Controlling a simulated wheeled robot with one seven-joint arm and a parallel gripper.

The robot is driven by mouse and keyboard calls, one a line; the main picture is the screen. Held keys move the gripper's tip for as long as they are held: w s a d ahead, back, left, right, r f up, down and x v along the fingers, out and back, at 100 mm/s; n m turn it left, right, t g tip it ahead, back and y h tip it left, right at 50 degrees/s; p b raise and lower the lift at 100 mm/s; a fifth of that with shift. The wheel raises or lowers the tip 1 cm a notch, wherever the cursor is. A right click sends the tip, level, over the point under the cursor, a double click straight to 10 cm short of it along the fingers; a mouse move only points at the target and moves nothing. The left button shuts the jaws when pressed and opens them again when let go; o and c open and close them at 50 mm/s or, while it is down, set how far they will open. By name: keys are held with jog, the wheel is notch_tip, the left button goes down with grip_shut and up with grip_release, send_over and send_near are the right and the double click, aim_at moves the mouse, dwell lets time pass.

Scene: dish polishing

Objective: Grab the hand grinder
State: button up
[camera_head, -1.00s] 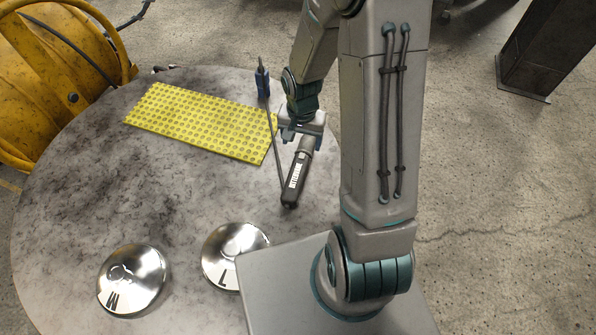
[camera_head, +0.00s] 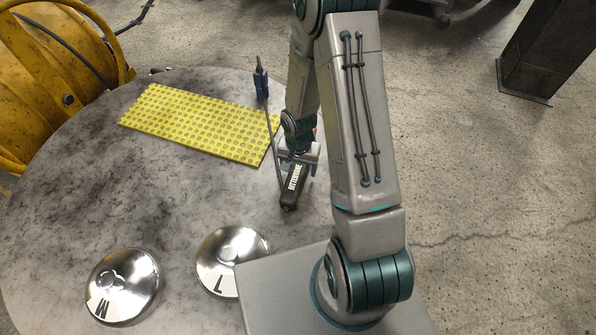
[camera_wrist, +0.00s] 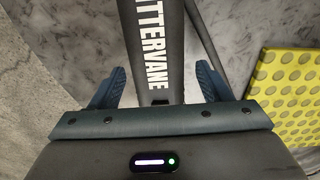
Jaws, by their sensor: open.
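The hand grinder (camera_head: 291,186) is a dark cylinder with white lettering, lying on the round table. In the wrist view the hand grinder's body (camera_wrist: 155,45) runs up the middle of the picture, between the two blue fingers. My gripper (camera_head: 298,165) is over the grinder's far part, with its fingers on either side of the body. In the wrist view my gripper (camera_wrist: 156,88) is open, with gaps between the fingers and the grinder. The grinder's far end is hidden by my gripper and wrist.
A yellow dotted mat (camera_head: 200,124) lies left of my gripper. Two shiny domed lids, marked M (camera_head: 123,285) and L (camera_head: 231,260), rest near the front. A blue upright tool (camera_head: 261,82) stands by the mat. The left middle of the round table (camera_head: 110,200) is clear.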

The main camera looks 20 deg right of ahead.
jog(key=shift+f, duration=0.65)
grip_shut()
jog(key=shift+r, duration=0.15)
jog(key=shift+r, duration=0.1)
